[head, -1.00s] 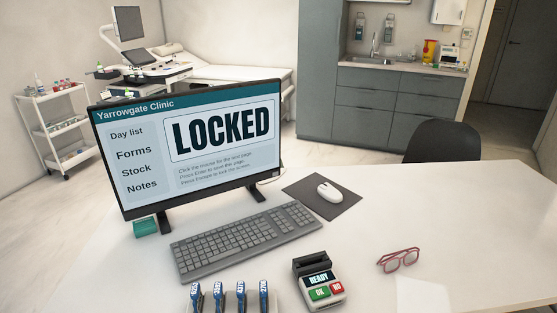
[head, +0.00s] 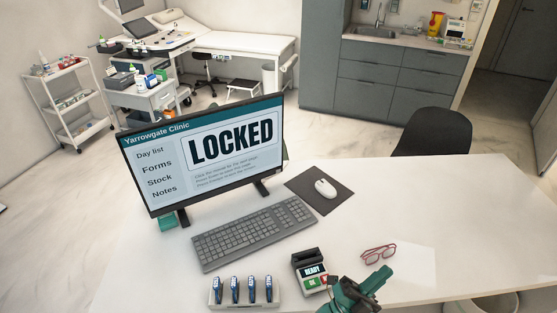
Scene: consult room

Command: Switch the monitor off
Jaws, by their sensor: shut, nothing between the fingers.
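The monitor (head: 203,152) stands on the white desk on two dark feet. Its screen is lit and reads "Yarrowgate Clinic" and "LOCKED", with a list on the left and small lines of text below. No power button can be made out on it. My gripper (head: 333,287) shows at the bottom edge, green and dark, partly cut off by the frame. It is shut and empty, in front of or over the right side of the card terminal; I cannot tell if it touches. It is well away from the monitor.
A grey keyboard (head: 254,233) lies before the monitor, with a mouse (head: 325,188) on a dark mat (head: 304,186) to its right. The card terminal (head: 307,263) reads "READY". A tray (head: 247,301) holds several blue devices. Red glasses (head: 378,253) lie right. The desk's right side is clear.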

